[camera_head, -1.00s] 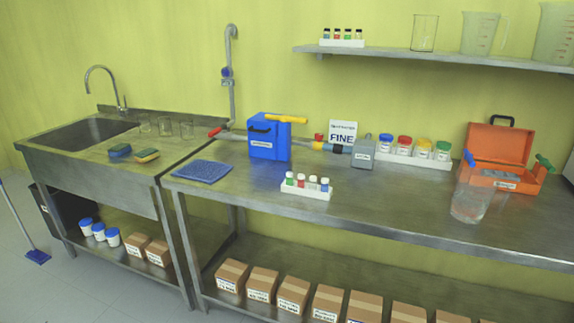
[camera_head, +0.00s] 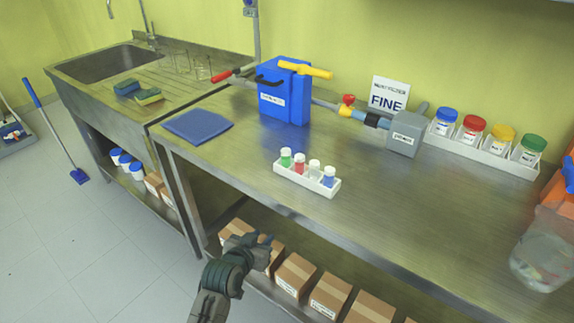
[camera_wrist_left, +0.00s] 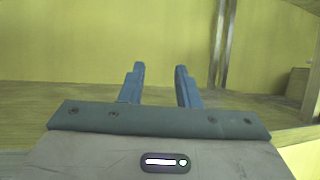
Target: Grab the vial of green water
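The vial of green water (camera_head: 286,157) stands upright at the left end of a small white rack (camera_head: 306,181) on the metal bench. Red, clear and blue vials stand beside it in the same rack. My left gripper (camera_head: 268,243) is in front of the bench's front edge, below the bench top and apart from the rack. In the left wrist view its two blue fingers (camera_wrist_left: 160,84) are spread with nothing between them. The vials do not show in the left wrist view. My right gripper is in neither view.
A blue cloth (camera_head: 198,126) lies left of the rack, with a blue pump box (camera_head: 284,92) behind. A grey box (camera_head: 407,130) and a tray of jars (camera_head: 480,148) stand at the back right. Cardboard boxes (camera_head: 296,275) fill the lower shelf. The bench around the rack is clear.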

